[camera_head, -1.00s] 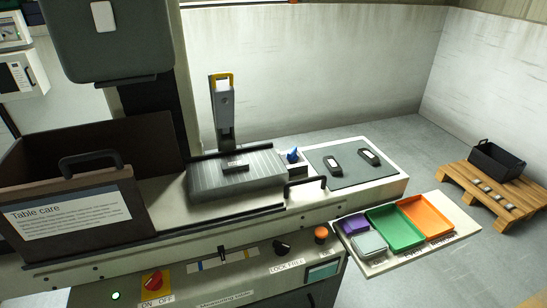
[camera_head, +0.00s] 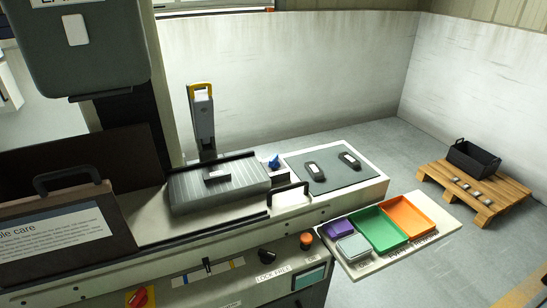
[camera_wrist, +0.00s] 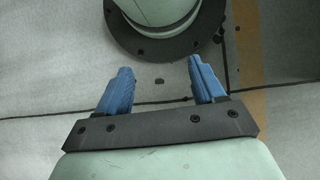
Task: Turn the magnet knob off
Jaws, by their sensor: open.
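No label naming the magnet is readable. A red knob on a yellow plate (camera_head: 137,297) is at the bottom edge of the head view, partly cut off. A black knob (camera_head: 267,256) sits on the front panel above a "LOCK FREE" label. A small blue knob-like part (camera_head: 274,162) is at the right end of the grey ribbed plate (camera_head: 220,184), which carries a small dark block (camera_head: 217,176). My gripper (camera_wrist: 160,66) shows only in the wrist view, with its blue fingers apart and empty above the floor, away from all the knobs.
An orange button (camera_head: 306,241) is right of the black knob. A tray board with purple, grey, green (camera_head: 380,228) and orange bins juts out at right. A dark panel with a sign (camera_head: 62,243) stands at left. A pallet (camera_head: 500,197) with a black crate is at far right.

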